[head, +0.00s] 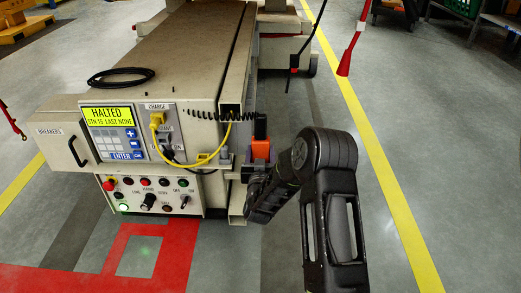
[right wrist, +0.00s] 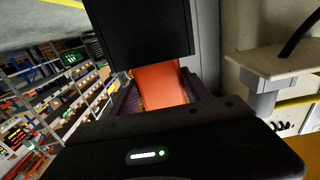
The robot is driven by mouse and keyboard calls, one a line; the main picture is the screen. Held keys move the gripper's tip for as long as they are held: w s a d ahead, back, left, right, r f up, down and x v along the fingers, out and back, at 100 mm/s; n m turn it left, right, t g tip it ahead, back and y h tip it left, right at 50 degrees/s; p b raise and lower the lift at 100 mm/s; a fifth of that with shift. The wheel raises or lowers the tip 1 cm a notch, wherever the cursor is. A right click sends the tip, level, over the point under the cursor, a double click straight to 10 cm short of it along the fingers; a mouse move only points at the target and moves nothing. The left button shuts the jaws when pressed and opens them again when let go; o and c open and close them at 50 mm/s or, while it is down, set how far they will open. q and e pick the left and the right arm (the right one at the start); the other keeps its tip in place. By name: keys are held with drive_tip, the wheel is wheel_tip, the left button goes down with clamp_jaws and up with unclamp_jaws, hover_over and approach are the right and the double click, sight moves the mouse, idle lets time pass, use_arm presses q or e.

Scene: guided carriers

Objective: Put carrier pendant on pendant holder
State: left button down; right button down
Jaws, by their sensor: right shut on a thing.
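The carrier pendant (head: 261,149) has an orange lower part and a black upper part, with a black coiled cable running to it. It is upright at the right front corner of the beige carrier (head: 185,60). My right gripper (head: 258,168) is shut on it from the front. In the right wrist view the fingers flank the pendant's orange part (right wrist: 163,88), below its black block. A grey upright piece stands close beside it there. I cannot tell which part is the pendant holder, or whether the pendant touches it. My left gripper is not in view.
The carrier's front has a lit display panel (head: 108,117) reading HALTED, a yellow charge cable (head: 222,145), a breaker box (head: 62,143) and a row of buttons. A black cable loop lies on top. The floor to the right is clear, with a yellow line (head: 390,180).

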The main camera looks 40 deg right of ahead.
drive_tip(key=shift+f, duration=1.15)
idle(0.6)
drive_tip(key=c, duration=0.8)
unclamp_jaws()
drive_tip(key=shift+c, duration=0.2)
drive_tip(key=o, duration=0.4)
drive_tip(key=shift+o, duration=0.2)
drive_tip(key=shift+f, duration=0.15)
